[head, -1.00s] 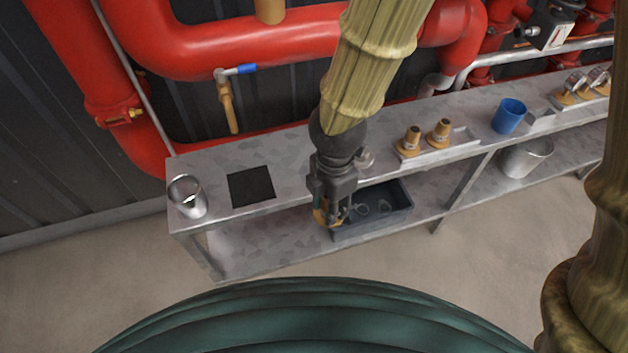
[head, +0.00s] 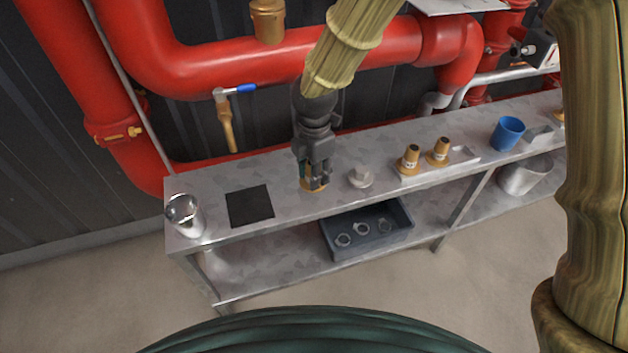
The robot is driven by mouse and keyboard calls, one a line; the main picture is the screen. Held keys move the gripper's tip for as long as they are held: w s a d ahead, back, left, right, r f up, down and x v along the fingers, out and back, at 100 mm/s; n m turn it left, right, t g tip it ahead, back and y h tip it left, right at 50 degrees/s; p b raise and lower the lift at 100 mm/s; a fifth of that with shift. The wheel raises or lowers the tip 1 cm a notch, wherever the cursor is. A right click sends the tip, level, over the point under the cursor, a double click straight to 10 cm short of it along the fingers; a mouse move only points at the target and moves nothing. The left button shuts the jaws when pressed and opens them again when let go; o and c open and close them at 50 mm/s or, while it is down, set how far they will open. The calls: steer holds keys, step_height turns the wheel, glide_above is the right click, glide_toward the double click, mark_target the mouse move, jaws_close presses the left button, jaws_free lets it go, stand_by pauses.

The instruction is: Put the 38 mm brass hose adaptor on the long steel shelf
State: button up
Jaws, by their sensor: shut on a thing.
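My gripper (head: 318,178) is over the top of the long steel shelf (head: 290,207), near its front edge and between the black square mat and a small grey fitting. It is shut on a brass adaptor (head: 312,187), which is partly hidden by the fingers. The adaptor's wide base shows below the fingertips, at or just above the steel surface; I cannot tell whether it touches. Two similar brass adaptors (head: 410,160) (head: 439,151) stand upright on a pale plate to the right. Their size markings are too small to read.
A black mat (head: 250,206) and a metal cup (head: 185,216) are on the left of the shelf top. A grey fitting (head: 361,177) is close right of my gripper. A blue cup (head: 507,133) stands farther right. A dark tray (head: 366,243) with rings is on the lower level. Red pipes run behind.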

steer(key=shift+w+f+b, duration=0.1)
steer(key=shift+f+b, duration=0.25)
steer(key=shift+f, duration=1.35)
steer(key=shift+f, duration=0.1)
steer(key=o, duration=1.1)
step_height(320, 180, up, 12)
steer(key=shift+r+p, duration=0.1)
steer(key=shift+p, duration=0.9)
